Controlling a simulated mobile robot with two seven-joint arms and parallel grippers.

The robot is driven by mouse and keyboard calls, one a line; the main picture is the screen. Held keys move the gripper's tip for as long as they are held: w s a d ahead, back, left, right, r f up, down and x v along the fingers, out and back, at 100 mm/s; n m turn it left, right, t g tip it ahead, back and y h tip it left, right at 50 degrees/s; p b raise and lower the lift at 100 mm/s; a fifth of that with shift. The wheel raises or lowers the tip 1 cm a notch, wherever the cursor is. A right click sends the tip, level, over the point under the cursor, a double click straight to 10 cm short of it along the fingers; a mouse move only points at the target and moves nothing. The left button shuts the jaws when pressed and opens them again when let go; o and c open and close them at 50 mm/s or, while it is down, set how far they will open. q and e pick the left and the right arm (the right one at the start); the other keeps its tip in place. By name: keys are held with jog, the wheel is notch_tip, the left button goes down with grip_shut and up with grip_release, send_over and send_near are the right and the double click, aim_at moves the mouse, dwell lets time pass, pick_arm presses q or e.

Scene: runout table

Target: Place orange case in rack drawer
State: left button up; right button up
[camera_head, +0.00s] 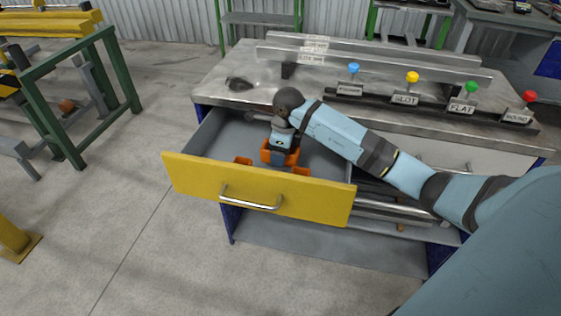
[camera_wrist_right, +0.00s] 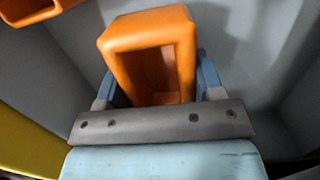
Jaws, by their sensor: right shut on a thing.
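An orange case (camera_wrist_right: 150,50), box-shaped with an open hollow face, sits between the blue fingers of my right gripper (camera_wrist_right: 157,86) in the right wrist view. In the head view the case (camera_head: 267,156) shows as orange beside and below my right gripper (camera_head: 282,152), inside the open drawer (camera_head: 208,178) with the yellow front. My right gripper is shut on the case and points down into the drawer. I cannot tell whether the case touches the drawer floor. My left gripper is not in view.
Other orange pieces lie in the drawer, one at left (camera_head: 243,161) and one near the front (camera_head: 300,171). The bench top (camera_head: 225,75) carries a rack with labelled coloured knobs. Metal bars (camera_head: 390,210) lie right of the drawer. Grey drawer floor is free at left.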

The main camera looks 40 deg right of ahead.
notch_tip(320, 180, down, 3)
jog(key=shift+f, duration=0.35)
jog(key=shift+f+b, duration=0.1)
jog(key=shift+b, duration=0.25)
jog(key=o, duration=1)
